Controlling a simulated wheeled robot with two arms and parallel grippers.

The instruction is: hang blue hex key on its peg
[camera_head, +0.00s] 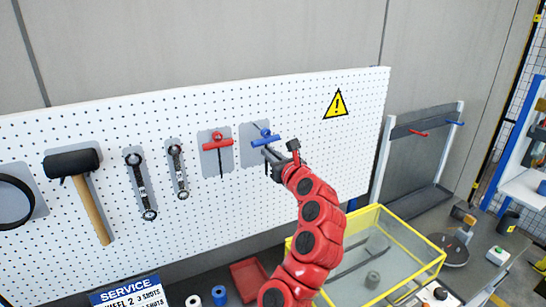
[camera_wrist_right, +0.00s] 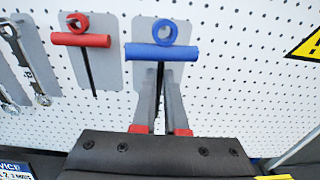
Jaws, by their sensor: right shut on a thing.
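The blue hex key (camera_head: 265,139) has a blue T-handle and a dark shaft, and is upright in front of a grey outline panel (camera_head: 248,134) on the white pegboard. In the right wrist view the blue hex key (camera_wrist_right: 162,52) has its handle just above my fingertips, with a blue ring behind the top of the handle. My right gripper (camera_head: 272,158) is shut on its shaft just below the handle; it also shows in the right wrist view (camera_wrist_right: 160,80). Whether the key rests on its peg I cannot tell. My left gripper is not in view.
A red hex key (camera_head: 217,142) hangs just left. Wrenches (camera_head: 177,170) and a black mallet (camera_head: 72,164) hang farther left on the pegboard (camera_head: 300,120). A yellow-edged clear bin (camera_head: 415,243) stands below right. The board right of the blue key is free except for a warning sign (camera_head: 337,104).

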